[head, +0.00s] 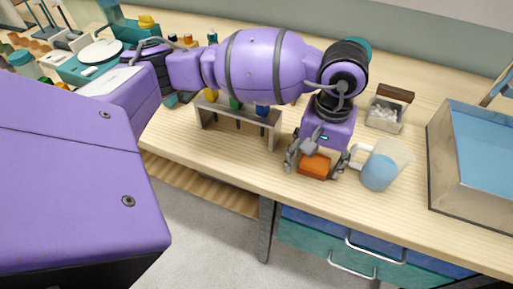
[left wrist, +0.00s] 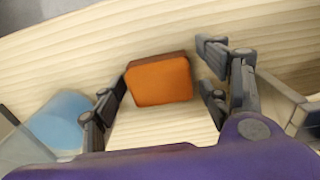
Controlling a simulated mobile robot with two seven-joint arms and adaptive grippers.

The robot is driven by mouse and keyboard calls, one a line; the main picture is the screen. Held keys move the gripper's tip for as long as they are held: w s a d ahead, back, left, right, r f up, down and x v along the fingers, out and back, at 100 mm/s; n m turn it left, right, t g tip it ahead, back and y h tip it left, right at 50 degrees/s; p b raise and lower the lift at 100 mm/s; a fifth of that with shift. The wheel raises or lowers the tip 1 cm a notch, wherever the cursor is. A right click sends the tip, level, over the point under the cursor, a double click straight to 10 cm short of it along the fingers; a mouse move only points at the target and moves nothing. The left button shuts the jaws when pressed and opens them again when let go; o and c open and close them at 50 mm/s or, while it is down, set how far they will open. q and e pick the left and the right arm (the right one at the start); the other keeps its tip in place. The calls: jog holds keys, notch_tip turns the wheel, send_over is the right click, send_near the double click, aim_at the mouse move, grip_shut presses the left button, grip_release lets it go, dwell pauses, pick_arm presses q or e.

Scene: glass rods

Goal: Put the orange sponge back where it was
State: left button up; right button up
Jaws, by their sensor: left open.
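The orange sponge (head: 314,164) lies on the wooden bench near its front edge. My left gripper (head: 318,166) is above it, pointing down, with its fingers spread to either side. In the left wrist view the sponge (left wrist: 160,80) sits between the open fingers of the gripper (left wrist: 163,88). The left-hand finger is very close to the sponge, and I cannot tell whether it touches. A gap shows on the other side. My right gripper is not in view.
A beaker with blue liquid (head: 380,170) stands close right of the gripper. A rack (head: 235,122) with several coloured items stands to the left. A small box of white pieces (head: 384,115) and a metal basin (head: 460,190) are further right. The front bench strip between rack and beaker is mostly clear.

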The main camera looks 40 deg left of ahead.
aim_at(316, 160)
pick_arm(q)
jog(key=shift+r, duration=0.2)
notch_tip(316, 160, up, 12)
dwell(0.4)
dwell(1.0)
